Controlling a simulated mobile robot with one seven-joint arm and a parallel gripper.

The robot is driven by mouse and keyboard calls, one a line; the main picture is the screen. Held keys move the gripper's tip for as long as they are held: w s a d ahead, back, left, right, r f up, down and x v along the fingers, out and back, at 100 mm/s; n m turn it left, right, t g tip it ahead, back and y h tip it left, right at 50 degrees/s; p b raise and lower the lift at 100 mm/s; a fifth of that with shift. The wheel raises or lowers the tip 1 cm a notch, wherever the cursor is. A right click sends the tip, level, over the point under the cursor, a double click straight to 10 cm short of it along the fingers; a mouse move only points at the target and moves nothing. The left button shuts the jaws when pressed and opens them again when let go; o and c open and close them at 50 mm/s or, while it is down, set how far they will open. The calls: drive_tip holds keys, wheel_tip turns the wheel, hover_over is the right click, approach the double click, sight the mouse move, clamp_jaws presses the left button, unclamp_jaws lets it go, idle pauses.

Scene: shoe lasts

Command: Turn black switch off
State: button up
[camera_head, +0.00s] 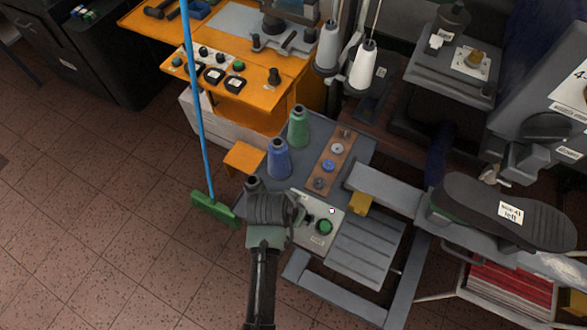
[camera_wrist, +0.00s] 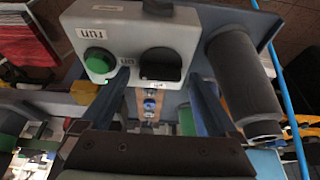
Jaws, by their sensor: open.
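The black switch (camera_wrist: 160,66) is a dark round knob on the front of a white control box (camera_wrist: 132,20), beside a green button (camera_wrist: 99,60). In the wrist view the box's labels, among them "run" and "on", appear upside down. My gripper (camera_wrist: 160,78) is open, with one finger on each side of the switch in the picture and nothing held; contact cannot be told. In the head view my gripper (camera_head: 301,213) is at the left end of the box (camera_head: 318,241), near the green button (camera_head: 325,227). The switch is mostly hidden there.
A dark cylinder (camera_wrist: 243,85) stands close by the right finger in the wrist view. Blue (camera_head: 279,160) and green (camera_head: 299,128) thread cones stand behind the box. A blue-handled broom (camera_head: 203,120) leans left of my arm. Open floor (camera_head: 100,220) lies left.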

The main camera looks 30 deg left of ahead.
drive_tip(key=shift+c, duration=0.3)
drive_tip(key=c, duration=1.3)
drive_tip(key=shift+r+n+p, duration=0.1)
drive_tip(key=shift+n+p, duration=0.2)
drive_tip(key=shift+n, duration=0.1)
drive_tip(key=n+y+p, duration=0.1)
drive_tip(key=n, duration=0.2)
drive_tip(key=shift+d, duration=0.15)
drive_tip(key=n+y, duration=0.1)
drive_tip(key=n, duration=0.1)
drive_tip(key=n+g+y+p, duration=0.1)
drive_tip(key=n, duration=0.2)
drive_tip(key=shift+w+d, duration=0.1)
drive_tip(key=shift+w, duration=0.05)
drive_tip(key=n+g, duration=0.1)
drive_tip(key=n, duration=0.1)
drive_tip(key=n+y+b, duration=0.1)
drive_tip(key=n, duration=0.1)
drive_tip(key=shift+w+n+g, duration=0.1)
drive_tip(key=shift+n+g, duration=0.3)
drive_tip(key=n+g+b, duration=0.1)
drive_tip(key=n, duration=0.3)
drive_tip(key=shift+w+d+y+b, duration=0.1)
drive_tip(key=shift+y+b, duration=0.25)
drive_tip(key=shift+y, duration=0.05)
drive_tip(key=shift+n+g, duration=0.3)
drive_tip(key=shift+g, duration=0.1)
